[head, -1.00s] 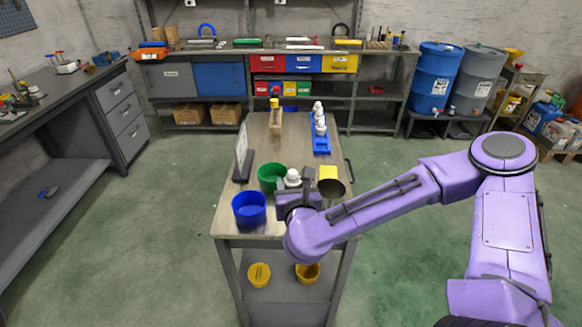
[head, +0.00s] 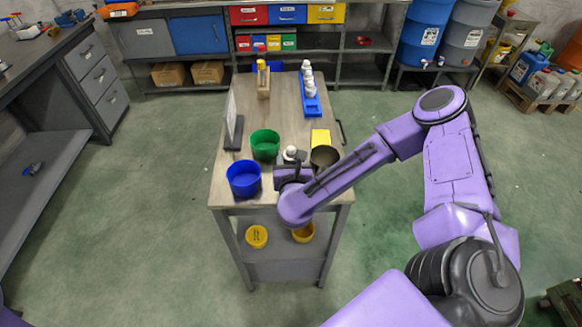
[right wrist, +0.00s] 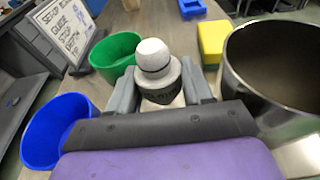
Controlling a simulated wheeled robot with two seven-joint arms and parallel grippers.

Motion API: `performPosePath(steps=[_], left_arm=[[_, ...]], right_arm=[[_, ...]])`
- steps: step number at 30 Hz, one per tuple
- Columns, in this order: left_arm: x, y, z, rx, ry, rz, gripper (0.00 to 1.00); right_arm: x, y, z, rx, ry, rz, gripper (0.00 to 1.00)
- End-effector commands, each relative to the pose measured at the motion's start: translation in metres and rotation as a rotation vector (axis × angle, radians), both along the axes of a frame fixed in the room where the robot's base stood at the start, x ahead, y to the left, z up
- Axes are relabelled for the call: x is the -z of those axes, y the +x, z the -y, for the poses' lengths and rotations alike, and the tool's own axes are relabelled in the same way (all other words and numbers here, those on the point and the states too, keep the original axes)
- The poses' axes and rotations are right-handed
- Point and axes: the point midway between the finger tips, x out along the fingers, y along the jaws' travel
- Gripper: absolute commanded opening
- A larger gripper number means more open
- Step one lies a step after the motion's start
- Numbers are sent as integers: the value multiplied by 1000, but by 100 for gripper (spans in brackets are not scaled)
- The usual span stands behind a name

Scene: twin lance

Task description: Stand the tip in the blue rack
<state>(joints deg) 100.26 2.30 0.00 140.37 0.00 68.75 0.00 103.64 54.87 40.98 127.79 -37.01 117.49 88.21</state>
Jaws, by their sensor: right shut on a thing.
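The tip (right wrist: 154,65) is a pale piece with a rounded white top above a grey collar. My right gripper (right wrist: 160,92) is shut on it, with one finger on each side. In the head view the tip's white top (head: 291,152) shows over my right gripper (head: 290,168), at the near part of the table. The tip looks about upright; its lower end is hidden. The blue rack (head: 314,108) stands farther back on the right side of the table, with several white pieces standing in it. Part of the rack shows at the top of the wrist view (right wrist: 193,8). My left gripper is not in view.
A green bin (head: 265,146) and a blue bin (head: 243,180) stand left of the gripper. A dark metal pot (head: 324,156) and a yellow block (head: 320,137) stand right. A sign (head: 232,122) and a wooden holder (head: 263,88) stand farther back. The table's middle is clear.

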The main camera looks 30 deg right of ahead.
Motion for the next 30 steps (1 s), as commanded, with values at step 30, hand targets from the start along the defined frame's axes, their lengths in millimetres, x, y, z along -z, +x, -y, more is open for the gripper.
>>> performPosePath(steps=[30], left_arm=[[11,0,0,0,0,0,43]], right_arm=[[54,-2,-1,-3,0,-10,9]])
